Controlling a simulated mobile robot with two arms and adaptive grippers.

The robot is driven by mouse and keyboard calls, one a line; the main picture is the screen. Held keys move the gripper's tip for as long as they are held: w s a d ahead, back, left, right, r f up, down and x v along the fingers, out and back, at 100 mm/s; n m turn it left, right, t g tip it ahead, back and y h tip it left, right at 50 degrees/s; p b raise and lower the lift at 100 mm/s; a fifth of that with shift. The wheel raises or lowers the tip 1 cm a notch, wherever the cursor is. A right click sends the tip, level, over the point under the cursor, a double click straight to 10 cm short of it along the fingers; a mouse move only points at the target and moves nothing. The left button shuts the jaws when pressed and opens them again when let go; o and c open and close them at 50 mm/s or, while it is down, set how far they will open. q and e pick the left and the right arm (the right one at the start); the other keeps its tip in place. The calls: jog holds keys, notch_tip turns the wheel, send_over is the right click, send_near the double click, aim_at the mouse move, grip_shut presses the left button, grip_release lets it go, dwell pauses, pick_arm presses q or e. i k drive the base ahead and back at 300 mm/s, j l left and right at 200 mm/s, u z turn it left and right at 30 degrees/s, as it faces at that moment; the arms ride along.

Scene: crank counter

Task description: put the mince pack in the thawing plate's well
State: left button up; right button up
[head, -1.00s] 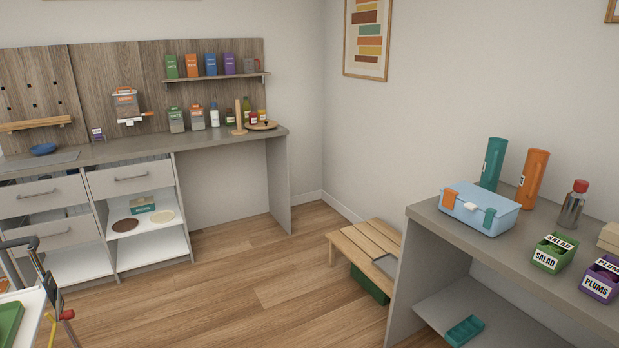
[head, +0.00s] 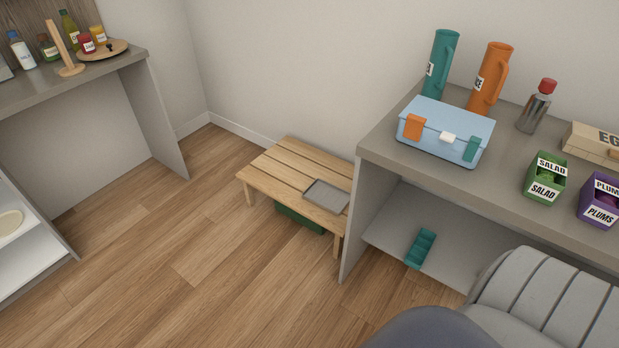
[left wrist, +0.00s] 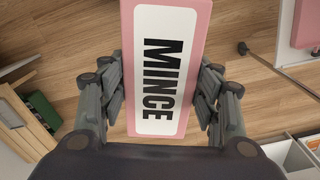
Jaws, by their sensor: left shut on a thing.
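The mince pack (left wrist: 165,115) is pink with a white label reading MINCE. My left gripper (left wrist: 161,88) is shut on it, with a finger along each long side, in the left wrist view. The pack's upper end runs out of that picture, and the floor shows behind it. A flat grey plate with a raised rim, which looks like the thawing plate (head: 326,196), lies on the low wooden bench in the head view. Neither gripper shows in the head view, and my right gripper is in no view.
The slatted bench (head: 283,172) stands against the counter's side panel, with a green box (head: 300,218) under it. The counter (head: 400,165) holds a blue lunch box (head: 446,128), two tall flasks, a bottle and labelled tubs. Open floor (head: 200,240) lies left of the bench.

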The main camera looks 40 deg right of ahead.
aim_at(328, 197)
jog(key=i+z, duration=0.45)
jog(key=i+j+z, duration=0.15)
jog(key=z, duration=0.3)
jog(key=i+j+z, duration=0.35)
jog(key=z, duration=0.15)
jog(key=i+j+z, duration=0.55)
jog(key=j+z, duration=0.35)
jog(key=i+j+z, duration=0.1)
jog(key=j+z, duration=0.85)
